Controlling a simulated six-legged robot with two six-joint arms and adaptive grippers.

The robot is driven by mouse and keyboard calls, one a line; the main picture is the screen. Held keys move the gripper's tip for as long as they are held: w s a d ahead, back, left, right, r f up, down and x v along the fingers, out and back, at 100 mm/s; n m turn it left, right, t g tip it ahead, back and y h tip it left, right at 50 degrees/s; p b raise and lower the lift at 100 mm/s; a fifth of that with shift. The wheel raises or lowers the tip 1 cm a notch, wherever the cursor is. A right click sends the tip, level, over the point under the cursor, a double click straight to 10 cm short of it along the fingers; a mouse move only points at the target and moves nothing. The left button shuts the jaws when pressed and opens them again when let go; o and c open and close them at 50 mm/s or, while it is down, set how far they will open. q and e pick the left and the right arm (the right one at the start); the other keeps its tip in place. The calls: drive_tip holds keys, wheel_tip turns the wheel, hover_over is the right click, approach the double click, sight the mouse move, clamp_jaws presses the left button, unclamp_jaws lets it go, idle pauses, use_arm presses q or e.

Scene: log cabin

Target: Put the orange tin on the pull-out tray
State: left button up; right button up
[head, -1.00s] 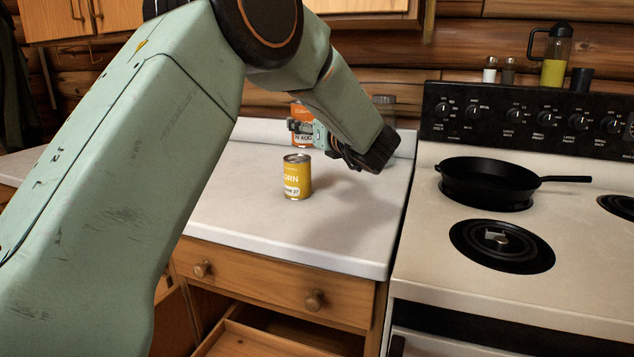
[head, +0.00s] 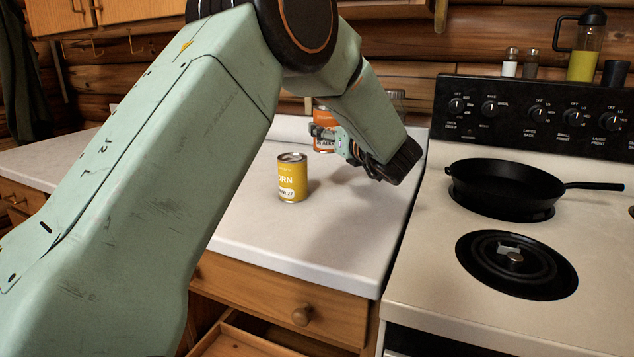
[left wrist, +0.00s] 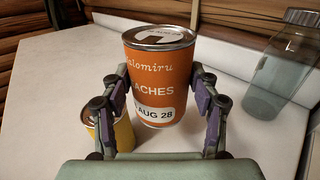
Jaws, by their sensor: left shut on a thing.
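The orange tin (head: 324,115), labelled peaches, is at the back of the white counter, behind the yellow corn tin. My left gripper (head: 326,136) is shut on it. In the left wrist view the orange tin (left wrist: 160,75) stands upright between the two fingers, and its lower label reads AUG 28. I cannot tell whether its base touches the counter. The pull-out tray (head: 232,345) shows partly at the bottom edge, under the counter drawer, and my left arm hides part of this area. My right gripper is not in view.
The yellow corn tin (head: 293,178) stands on the counter (head: 270,225), close to my left finger in the wrist view. A glass jar (left wrist: 280,75) stands to the right there. The stove with a black pan (head: 505,185) is at the right. The closed drawer (head: 270,295) is above the tray.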

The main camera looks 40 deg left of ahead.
use_arm(q)
drive_tip(key=shift+w, duration=0.15)
drive_tip(key=shift+a+f, duration=0.1)
drive_tip(key=shift+a, duration=0.1)
drive_tip(key=shift+a+f, duration=0.1)
drive_tip(key=shift+f, duration=0.2)
drive_tip(key=f+b, duration=0.1)
drive_tip(key=f, duration=0.4)
drive_tip(key=shift+d+f, duration=0.1)
drive_tip(key=shift+d, duration=0.1)
drive_tip(key=shift+a+f+b, duration=0.15)
drive_tip(key=shift+f+b, duration=0.15)
drive_tip(key=shift+f, duration=0.55)
wheel_tip(320, 180, down, 2)
drive_tip(key=shift+f, duration=0.1)
drive_tip(key=shift+w+f, duration=0.1)
drive_tip(key=shift+f, duration=0.15)
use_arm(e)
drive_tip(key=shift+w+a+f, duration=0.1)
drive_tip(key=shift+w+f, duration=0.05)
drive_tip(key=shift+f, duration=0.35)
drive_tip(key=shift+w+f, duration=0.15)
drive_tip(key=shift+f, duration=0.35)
use_arm(q)
drive_tip(key=shift+s+b, duration=0.2)
drive_tip(key=shift+b, duration=0.1)
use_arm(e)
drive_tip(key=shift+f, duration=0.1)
